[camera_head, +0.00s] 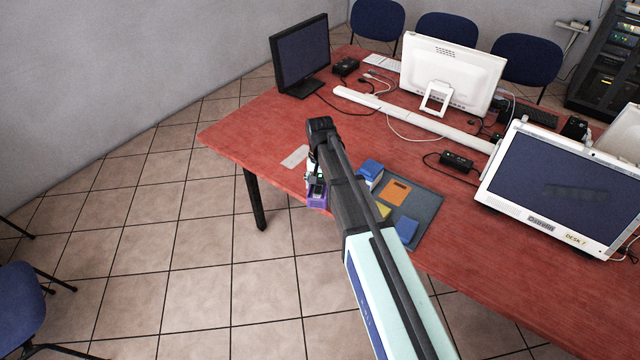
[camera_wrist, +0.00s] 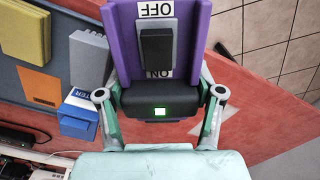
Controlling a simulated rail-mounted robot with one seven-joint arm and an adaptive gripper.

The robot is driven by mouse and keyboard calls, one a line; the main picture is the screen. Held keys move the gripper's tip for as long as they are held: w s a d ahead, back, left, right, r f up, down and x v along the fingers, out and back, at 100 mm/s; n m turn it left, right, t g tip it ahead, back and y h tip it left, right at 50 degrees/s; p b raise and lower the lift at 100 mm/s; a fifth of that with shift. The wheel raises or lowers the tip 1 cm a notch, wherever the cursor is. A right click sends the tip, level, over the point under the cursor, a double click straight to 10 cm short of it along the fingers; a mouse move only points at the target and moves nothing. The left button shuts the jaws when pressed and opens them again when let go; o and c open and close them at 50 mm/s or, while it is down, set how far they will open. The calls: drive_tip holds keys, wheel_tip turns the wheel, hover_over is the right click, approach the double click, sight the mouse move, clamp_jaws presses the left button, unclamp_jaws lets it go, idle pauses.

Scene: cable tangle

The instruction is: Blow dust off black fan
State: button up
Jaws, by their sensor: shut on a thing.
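My gripper (camera_wrist: 160,92) is shut on a purple device (camera_wrist: 190,28) with a black rocker switch marked OFF and ON. A small green light glows on a black part at the device's near end. In the head view, my gripper (camera_head: 318,175) holds the purple device (camera_head: 317,201) at the front edge of the red table, left of the grey mat. My arm hides part of the table there. I cannot pick out a black fan for certain in either view, nor any dust. Which way the switch is set is unclear.
A white card (camera_head: 295,157) lies left of my arm. Monitors, cables and black adapters (camera_head: 456,162) crowd the back and right. Open floor lies left.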

drive_tip(key=shift+r+p, duration=1.6)
drive_tip(key=shift+r, duration=1.4)
drive_tip(key=shift+s+n, duration=0.25)
drive_tip(key=shift+n, duration=0.15)
drive_tip(key=s+d+r+n+b, duration=0.2)
drive_tip(key=s+d+r+b, duration=0.1)
drive_tip(key=s+d, duration=0.8)
drive_tip(key=shift+s+r+b, duration=0.4)
drive_tip(key=shift+s+b, duration=0.05)
drive_tip(key=shift+s, duration=0.35)
drive_tip(key=shift+d, duration=0.1)
